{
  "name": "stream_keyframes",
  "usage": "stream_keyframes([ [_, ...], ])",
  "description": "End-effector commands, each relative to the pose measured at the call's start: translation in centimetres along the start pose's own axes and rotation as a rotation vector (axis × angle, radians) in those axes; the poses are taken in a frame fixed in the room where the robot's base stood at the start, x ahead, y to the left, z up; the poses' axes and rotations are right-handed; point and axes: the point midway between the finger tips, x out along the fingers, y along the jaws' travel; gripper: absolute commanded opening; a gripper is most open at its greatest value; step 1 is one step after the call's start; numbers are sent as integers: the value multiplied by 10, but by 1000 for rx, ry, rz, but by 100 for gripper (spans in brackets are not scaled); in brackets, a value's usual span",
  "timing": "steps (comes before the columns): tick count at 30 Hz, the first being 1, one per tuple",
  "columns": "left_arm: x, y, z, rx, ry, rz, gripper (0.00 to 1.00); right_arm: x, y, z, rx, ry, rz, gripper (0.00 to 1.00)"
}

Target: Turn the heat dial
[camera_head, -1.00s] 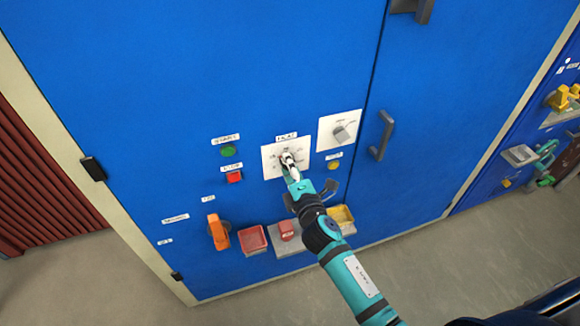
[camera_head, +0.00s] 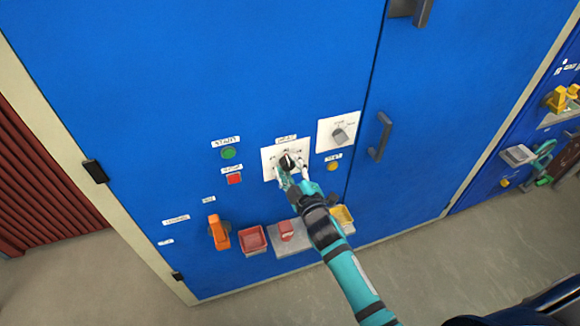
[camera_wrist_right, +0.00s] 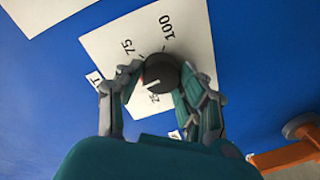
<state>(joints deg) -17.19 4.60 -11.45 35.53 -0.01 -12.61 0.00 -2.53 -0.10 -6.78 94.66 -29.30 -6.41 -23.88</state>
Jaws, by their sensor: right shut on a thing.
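The heat dial (camera_head: 287,161) is a dark round knob on a white square plate (camera_head: 269,168) on the blue cabinet door. My left gripper is not in view.
A second plate with a grey knob (camera_head: 340,135) is up and right. A green button (camera_head: 228,153) and red button (camera_head: 234,179) are to the left. An orange handle (camera_head: 219,233) and trays (camera_head: 252,239) are below. A door handle (camera_head: 380,137) is to the right.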

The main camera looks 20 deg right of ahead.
Motion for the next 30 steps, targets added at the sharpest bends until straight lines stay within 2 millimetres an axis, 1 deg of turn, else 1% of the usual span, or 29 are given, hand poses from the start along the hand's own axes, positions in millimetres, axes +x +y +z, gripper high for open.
stream_keyframes([
  [7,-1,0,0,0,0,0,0,0,-1,1,62,1,-3,6],
  [21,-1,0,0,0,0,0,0,0,-1,2,72,2,-4,6],
  [22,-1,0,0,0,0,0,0,0,-1,2,72,2,-4,42],
  [26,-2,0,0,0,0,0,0,0,-1,1,71,2,-3,59],
  [27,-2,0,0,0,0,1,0,0,-1,1,71,3,-3,62],
  [30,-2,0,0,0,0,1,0,0,-1,1,71,3,-2,62],
])
